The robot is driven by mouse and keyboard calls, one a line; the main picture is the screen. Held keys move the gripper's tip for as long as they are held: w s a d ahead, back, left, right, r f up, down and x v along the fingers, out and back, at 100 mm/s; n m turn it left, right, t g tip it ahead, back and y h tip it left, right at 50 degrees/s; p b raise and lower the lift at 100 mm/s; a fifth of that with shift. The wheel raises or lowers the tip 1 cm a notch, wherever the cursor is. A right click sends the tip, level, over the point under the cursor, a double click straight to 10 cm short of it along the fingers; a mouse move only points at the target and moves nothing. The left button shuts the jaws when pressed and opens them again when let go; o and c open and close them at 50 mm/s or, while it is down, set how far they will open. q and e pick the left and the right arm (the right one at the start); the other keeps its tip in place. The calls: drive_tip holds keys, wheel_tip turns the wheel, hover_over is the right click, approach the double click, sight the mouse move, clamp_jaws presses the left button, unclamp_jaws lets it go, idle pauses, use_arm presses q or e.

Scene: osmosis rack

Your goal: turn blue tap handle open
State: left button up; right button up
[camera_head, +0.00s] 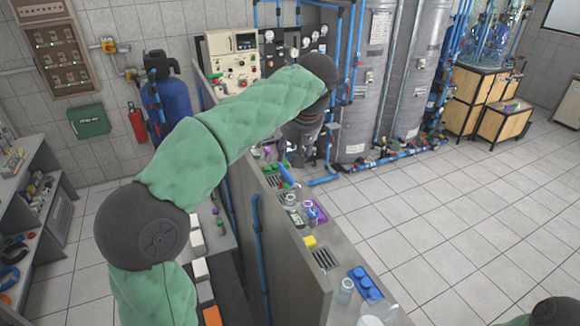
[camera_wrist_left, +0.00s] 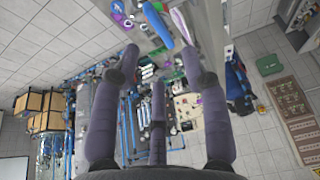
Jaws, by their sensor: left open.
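My left gripper (camera_head: 300,150) hangs over the far end of the grey bench, with its dark fingers partly hidden by the wrist. In the left wrist view its three fingers (camera_wrist_left: 160,62) are spread apart with nothing between them. A blue elongated piece (camera_wrist_left: 158,25) shows just beyond the fingertips and apart from them. It may be the blue tap handle, but I cannot be sure. A blue piece (camera_head: 287,174) also shows on the bench just below the gripper in the head view. My right gripper is out of view.
The grey bench (camera_head: 303,265) carries glass beakers (camera_head: 345,291), a yellow block (camera_head: 309,242) and a blue tray (camera_head: 363,282). Tall grey tanks (camera_head: 360,85) and blue pipes stand behind. The tiled floor (camera_head: 465,225) to the right is clear.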

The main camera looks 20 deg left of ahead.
sight(288, 173)
use_arm(q)
drive_tip(key=x, duration=0.5)
drive_tip(key=p+x, duration=0.1)
drive_tip(key=x, duration=0.1)
drive_tip(key=shift+w+f, duration=0.15)
drive_tip(key=shift+w, duration=0.2)
drive_tip(key=shift+a+f, duration=0.25)
drive_tip(key=shift+f, duration=0.45)
drive_tip(key=shift+w+f, duration=0.15)
drive_tip(key=shift+w, duration=0.05)
drive_tip(key=shift+s, duration=0.1)
clamp_jaws()
